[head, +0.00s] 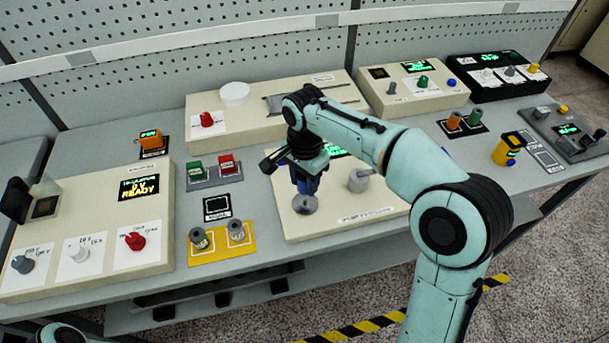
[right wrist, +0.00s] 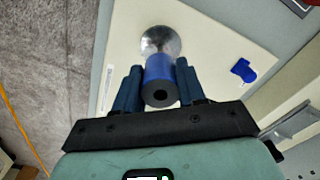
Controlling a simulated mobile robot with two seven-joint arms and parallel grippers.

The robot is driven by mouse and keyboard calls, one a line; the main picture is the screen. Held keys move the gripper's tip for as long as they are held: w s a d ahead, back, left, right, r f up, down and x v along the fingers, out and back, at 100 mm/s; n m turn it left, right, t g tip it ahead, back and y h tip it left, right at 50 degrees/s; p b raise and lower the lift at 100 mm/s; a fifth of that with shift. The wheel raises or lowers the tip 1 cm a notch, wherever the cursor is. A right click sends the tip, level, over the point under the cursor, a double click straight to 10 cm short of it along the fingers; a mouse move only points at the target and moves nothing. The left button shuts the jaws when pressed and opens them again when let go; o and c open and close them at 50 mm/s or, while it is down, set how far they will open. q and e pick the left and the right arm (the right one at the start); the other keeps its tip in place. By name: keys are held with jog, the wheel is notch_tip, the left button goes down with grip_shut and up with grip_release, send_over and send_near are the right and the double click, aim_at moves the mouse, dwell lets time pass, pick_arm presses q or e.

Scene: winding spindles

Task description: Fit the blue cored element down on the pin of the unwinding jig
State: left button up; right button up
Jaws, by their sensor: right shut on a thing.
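The blue cored element (right wrist: 157,72) is a blue cylinder with a dark round hole in its end. My right gripper (right wrist: 157,90) is shut on it, with a finger on each side. In the head view the right gripper (head: 304,172) holds the blue element (head: 307,184) over the cream jig panel (head: 285,222). A shiny round metal disc (head: 304,204) of the jig lies just below the element; it also shows in the right wrist view (right wrist: 160,40). The pin is hidden, and I cannot tell whether the element touches it. My left gripper is out of view.
A yellow holder (head: 222,258) with two spools is to the left. Other control boxes line the back of the bench.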

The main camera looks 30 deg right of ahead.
aim_at(304, 200)
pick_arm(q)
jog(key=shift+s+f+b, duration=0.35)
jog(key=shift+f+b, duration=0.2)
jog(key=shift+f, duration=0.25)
pick_arm(e)
jog(key=shift+f, duration=1.25)
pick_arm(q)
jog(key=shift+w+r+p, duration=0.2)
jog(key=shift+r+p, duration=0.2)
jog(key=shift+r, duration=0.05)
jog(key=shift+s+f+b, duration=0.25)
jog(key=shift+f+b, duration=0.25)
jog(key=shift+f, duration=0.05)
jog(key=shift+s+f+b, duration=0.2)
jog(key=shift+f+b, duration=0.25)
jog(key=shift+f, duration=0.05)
pick_arm(e)
jog(key=shift+f, duration=1.75)
jog(key=o, duration=1.1)
jog(key=shift+o, duration=0.2)
pick_arm(q)
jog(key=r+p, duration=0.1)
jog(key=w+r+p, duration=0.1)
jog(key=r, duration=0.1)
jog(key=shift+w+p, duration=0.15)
jog(key=shift+p, duration=0.2)
pick_arm(e)
notch_tip(304, 200, up, 13)
jog(key=shift+r, duration=0.2)
